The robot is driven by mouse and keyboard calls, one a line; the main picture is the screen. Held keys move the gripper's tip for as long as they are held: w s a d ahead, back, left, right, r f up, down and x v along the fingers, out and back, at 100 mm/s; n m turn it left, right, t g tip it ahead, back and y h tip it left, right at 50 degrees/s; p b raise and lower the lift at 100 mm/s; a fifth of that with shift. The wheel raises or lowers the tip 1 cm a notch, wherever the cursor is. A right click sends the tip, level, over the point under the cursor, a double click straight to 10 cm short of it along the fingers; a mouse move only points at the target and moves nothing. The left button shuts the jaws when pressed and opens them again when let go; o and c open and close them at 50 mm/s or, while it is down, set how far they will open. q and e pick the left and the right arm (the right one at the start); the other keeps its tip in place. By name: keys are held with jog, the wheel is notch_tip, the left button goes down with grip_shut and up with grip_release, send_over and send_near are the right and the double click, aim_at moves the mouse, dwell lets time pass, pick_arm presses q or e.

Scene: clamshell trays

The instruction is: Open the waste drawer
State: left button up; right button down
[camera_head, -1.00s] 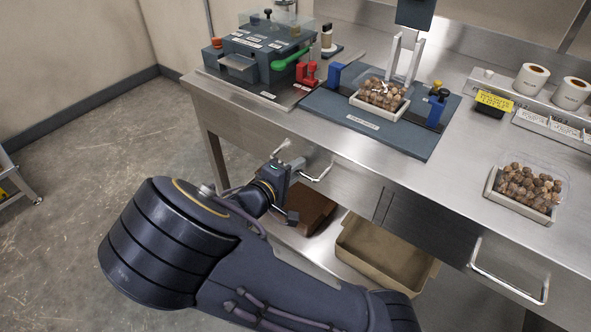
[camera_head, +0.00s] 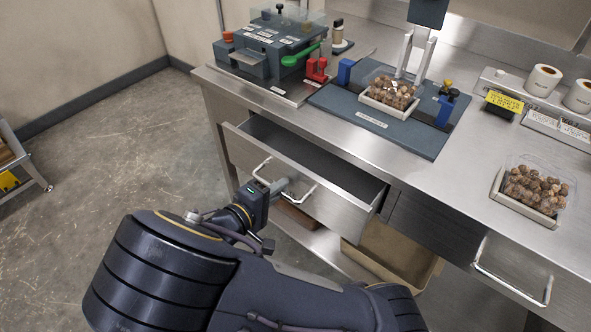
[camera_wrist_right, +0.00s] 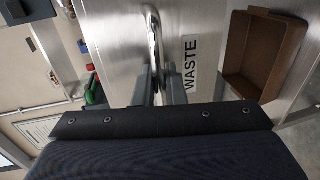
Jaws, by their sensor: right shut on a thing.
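The waste drawer (camera_head: 335,205) is under the left part of the steel counter in the head view. It is pulled out, and its inside shows as empty where I can see it. Its front carries a "WASTE" label (camera_wrist_right: 190,62) in the right wrist view. My right gripper (camera_head: 283,184) is at the drawer front, its fingers shut on the bar handle (camera_head: 303,192). The handle also shows between the fingers in the right wrist view (camera_wrist_right: 154,40). My left gripper is not in view.
A second drawer with a handle (camera_head: 508,285) is shut at the right. A tan bin (camera_head: 395,250) stands on the lower shelf. On the counter are trays of brown balls (camera_head: 530,204), a blue-grey mat (camera_head: 350,122) and a machine (camera_head: 262,52). Open floor lies left.

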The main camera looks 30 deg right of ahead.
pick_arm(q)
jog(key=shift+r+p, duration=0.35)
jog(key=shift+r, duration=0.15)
pick_arm(e)
jog(key=f+v, duration=0.2)
jog(key=v, duration=0.8)
jog(key=shift+s+a, duration=0.2)
jog(key=shift+a, duration=0.1)
jog(key=shift+f, duration=0.1)
jog(key=c, duration=1.6)
grip_release()
